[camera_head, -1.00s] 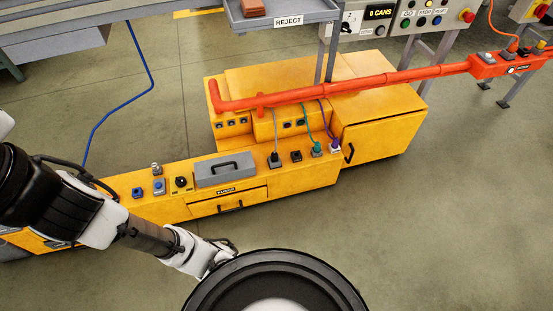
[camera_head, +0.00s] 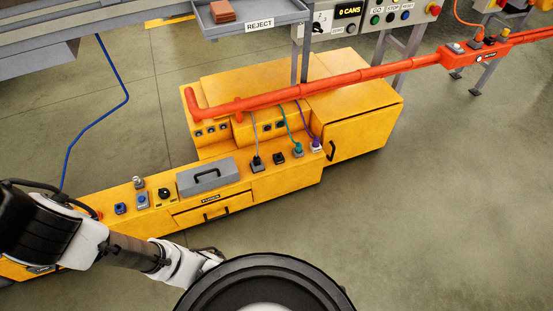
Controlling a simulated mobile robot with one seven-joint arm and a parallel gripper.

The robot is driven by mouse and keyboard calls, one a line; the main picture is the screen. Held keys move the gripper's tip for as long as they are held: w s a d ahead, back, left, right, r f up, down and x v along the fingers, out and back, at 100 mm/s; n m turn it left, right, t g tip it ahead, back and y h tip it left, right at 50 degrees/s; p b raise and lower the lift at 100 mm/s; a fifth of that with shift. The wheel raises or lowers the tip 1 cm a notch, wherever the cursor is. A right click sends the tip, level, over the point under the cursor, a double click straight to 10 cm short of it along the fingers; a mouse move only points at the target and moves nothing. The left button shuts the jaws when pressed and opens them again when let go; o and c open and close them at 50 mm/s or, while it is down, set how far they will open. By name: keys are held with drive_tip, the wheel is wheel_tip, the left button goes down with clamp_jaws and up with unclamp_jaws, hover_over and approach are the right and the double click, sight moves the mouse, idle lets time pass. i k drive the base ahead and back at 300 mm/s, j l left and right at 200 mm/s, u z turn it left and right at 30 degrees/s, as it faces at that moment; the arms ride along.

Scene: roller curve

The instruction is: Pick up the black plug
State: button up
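A small black plug (camera_head: 257,163) with a thin grey cable stands on the top of the low yellow cabinet, right of the grey box with a handle. A second small black piece (camera_head: 278,157), with no cable that I can see, sits just right of it; whether it is a plug or a socket I cannot tell. My arm reaches in from the left, in front of the cabinet. Its white wrist ends behind my round black body part at the bottom. My gripper's fingers are hidden there, so I cannot see whether they hold anything.
A teal plug (camera_head: 298,151) and a purple plug (camera_head: 316,145) stand right of the black pieces. The grey box (camera_head: 207,176) is to their left. An orange pipe (camera_head: 350,79) runs above and behind. A grey REJECT tray (camera_head: 255,15) overhangs the back. Floor at right is clear.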

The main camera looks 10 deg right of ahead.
sight(257, 160)
drive_tip(key=i+j+z, duration=0.1)
drive_tip(key=i, duration=0.4)
drive_tip(key=i+j+z, duration=0.1)
drive_tip(key=i, duration=0.4)
drive_tip(key=z, duration=0.95)
drive_tip(key=i+j, duration=0.4)
drive_tip(key=j, duration=0.05)
